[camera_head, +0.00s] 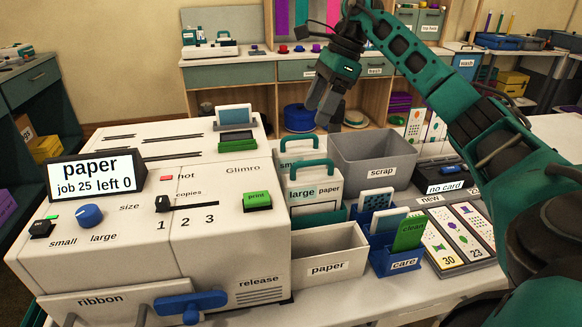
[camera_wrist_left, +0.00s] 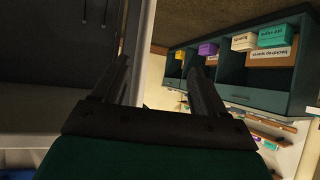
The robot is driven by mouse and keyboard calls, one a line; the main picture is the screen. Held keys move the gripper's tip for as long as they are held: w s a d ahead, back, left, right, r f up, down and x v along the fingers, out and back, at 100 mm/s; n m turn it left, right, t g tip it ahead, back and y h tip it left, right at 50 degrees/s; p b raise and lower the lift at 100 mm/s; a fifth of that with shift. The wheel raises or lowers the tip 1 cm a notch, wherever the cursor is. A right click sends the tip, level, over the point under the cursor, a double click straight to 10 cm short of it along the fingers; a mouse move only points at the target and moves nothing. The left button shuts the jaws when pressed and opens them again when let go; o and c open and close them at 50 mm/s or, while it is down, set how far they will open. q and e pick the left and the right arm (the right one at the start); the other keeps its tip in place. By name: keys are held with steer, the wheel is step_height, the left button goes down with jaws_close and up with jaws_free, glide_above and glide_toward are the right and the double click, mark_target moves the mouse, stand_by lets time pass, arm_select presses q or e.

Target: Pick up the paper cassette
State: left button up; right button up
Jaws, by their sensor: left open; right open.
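A white cassette labelled "large paper" (camera_head: 316,190) with a green handle stands upright beside the printer, in the head view. Just behind it stands a similar one labelled "small" (camera_head: 289,158), partly hidden, also with a green handle. An open white bin labelled "paper" (camera_head: 335,268) is in front of them. My right gripper (camera_head: 328,108) is open and empty, with its fingers pointing down above and behind the cassettes, apart from them. My left gripper (camera_wrist_left: 158,82) is open and empty in the left wrist view; it is out of the head view.
The printer (camera_head: 225,180) fills the left; its screen (camera_head: 92,174) reads "paper job 25 left 0". A grey scrap bin (camera_head: 376,160), a blue care holder (camera_head: 395,262) and a card board (camera_head: 462,240) stand right of the cassettes. Shelves (camera_wrist_left: 240,92) show in the wrist view.

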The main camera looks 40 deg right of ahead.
mark_target(301, 149)
steer(key=x, duration=0.4)
steer(key=b+x, duration=0.1)
steer(key=x, duration=0.6)
steer(key=shift+s+a+f, duration=0.25)
steer(key=shift+s+f, duration=0.05)
steer(key=shift+s, duration=0.05)
steer(key=shift+r, duration=0.1)
steer(key=c, duration=1.3)
